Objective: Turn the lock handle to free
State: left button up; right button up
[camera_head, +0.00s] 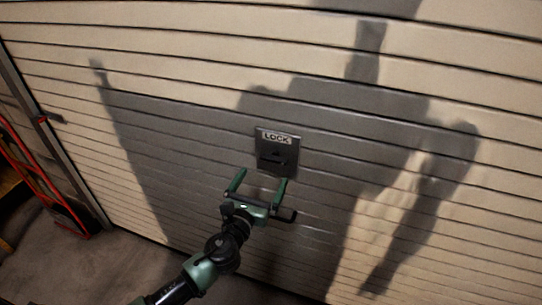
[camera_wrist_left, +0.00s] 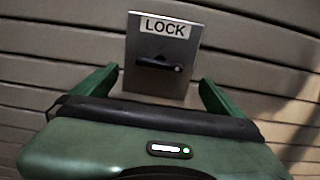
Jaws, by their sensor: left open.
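The lock plate (camera_head: 289,143) is a grey metal rectangle with a "LOCK" label, mounted on the slatted door near the middle of the head view. It also shows in the left wrist view (camera_wrist_left: 149,85). Its dark lock handle (camera_wrist_left: 159,64) lies roughly crosswise on the plate, with a small light spot at its right end. The handle also shows in the head view (camera_head: 275,160). My left gripper (camera_head: 262,174) is open and empty, just below and in front of the plate. Its two green fingers (camera_wrist_left: 155,85) stand either side of the plate's lower part in the wrist view. My right gripper is not in view.
The beige slatted door (camera_head: 180,60) fills most of the view, with my shadow across it. A red ladder-like frame (camera_head: 35,165) stands at the far left beside the door's edge. The concrete floor (camera_head: 95,270) is bare at lower left.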

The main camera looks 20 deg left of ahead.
aim_at(272, 160)
pick_arm(q)
jog(key=w, duration=0.7)
jog(key=shift+w+d+p, duration=0.15)
jog(key=shift+w+p, duration=0.15)
jog(key=shift+w, duration=0.1)
jog(key=c, duration=1.4)
jog(key=shift+o, duration=0.2)
